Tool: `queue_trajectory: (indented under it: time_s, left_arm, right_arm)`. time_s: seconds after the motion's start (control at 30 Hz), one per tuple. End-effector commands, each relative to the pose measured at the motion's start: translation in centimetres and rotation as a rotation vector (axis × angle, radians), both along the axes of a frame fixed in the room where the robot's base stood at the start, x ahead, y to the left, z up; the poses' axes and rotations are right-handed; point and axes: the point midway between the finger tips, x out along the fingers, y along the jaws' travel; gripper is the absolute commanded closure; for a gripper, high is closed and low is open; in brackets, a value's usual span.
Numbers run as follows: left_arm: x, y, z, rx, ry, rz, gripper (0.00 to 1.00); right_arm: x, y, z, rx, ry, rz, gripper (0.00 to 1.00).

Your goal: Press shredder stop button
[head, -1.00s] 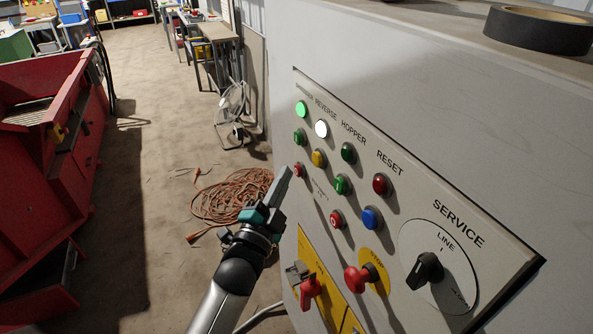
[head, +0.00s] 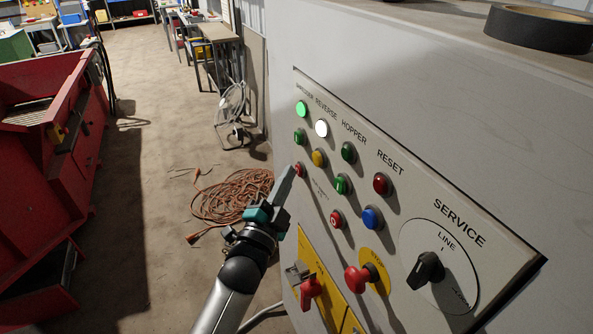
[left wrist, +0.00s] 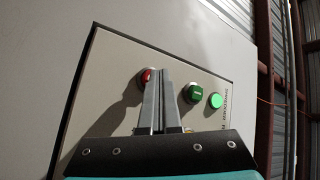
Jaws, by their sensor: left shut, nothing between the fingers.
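The control panel (head: 400,195) is on the side of a pale cabinet. Its shredder column has a lit green lamp (head: 302,109), a green button (head: 299,137) and a red stop button (head: 299,170) below. My left gripper (head: 289,172) is shut and empty, its fingertips right at the red button. In the left wrist view, the closed fingers (left wrist: 161,66) partly cover the red button (left wrist: 147,76); the green button (left wrist: 194,93) and lit lamp (left wrist: 215,100) are to the right. I cannot tell whether the tips touch the button. My right gripper is not in view.
A yellow button (head: 318,158), a lit white lamp (head: 321,128) and the hopper's red button (head: 336,219) are close by. A red emergency knob (head: 357,279) and a red switch handle (head: 311,293) stick out below. An orange cable coil (head: 232,197) lies on the floor.

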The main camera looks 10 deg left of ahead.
Motion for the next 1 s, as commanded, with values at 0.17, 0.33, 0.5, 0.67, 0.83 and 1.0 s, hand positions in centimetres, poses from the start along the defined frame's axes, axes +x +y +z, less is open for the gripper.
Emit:
queue_trajectory:
  time_s: [0.17,0.33,0.5,0.67,0.83,1.0]
  left_arm:
    - [0.1,-0.3,0.0,-0.001,0.0,-0.001,1.0]
    - [0.2,-0.3,0.0,0.0,-0.001,-0.002,1.0]
    - [0.1,-0.3,0.1,0.0,-0.001,-0.002,1.0]
    - [-0.1,0.0,0.1,0.001,-0.001,-0.001,1.0]
    - [-0.7,0.8,0.2,0.0,-0.001,-0.002,1.0]
    - [-0.9,1.2,0.1,-0.001,-0.001,-0.001,1.0]
  right_arm:
    - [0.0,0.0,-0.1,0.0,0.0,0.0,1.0]
    - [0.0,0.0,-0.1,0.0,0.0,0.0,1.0]
    - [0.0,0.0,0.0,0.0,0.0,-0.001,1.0]
    - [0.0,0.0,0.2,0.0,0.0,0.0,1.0]
    - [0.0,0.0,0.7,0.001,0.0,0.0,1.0]
    - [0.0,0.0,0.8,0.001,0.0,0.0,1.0]
